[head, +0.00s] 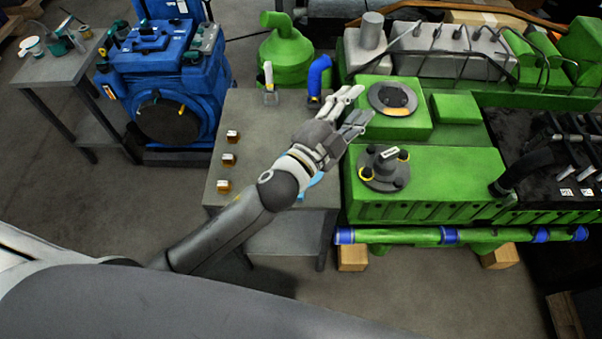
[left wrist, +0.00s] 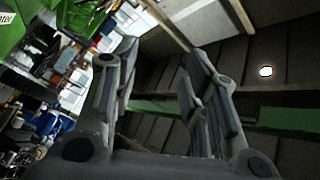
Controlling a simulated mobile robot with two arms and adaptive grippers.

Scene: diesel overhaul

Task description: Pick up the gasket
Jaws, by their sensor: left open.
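My left gripper (head: 357,106) reaches over the grey table's right edge, near the green engine block. Its fingers are spread and empty. The left wrist view also shows the spread fingers (left wrist: 162,68), with only the roof and far room behind them. A light blue curved piece (head: 313,181) shows on the table, mostly hidden beneath my left wrist; it may be the gasket, but I cannot tell. A dark round flange (head: 391,93) with an orange patch lies on the green block, just right of the gripper. My right gripper is not in view.
The grey table (head: 250,130) carries several small wooden-looking blocks (head: 228,159) on its left side, plus a blue pipe elbow (head: 319,76) at the back. The green engine (head: 440,180), with a bolted flanged cover (head: 383,168), stands right. A blue machine (head: 165,75) stands left.

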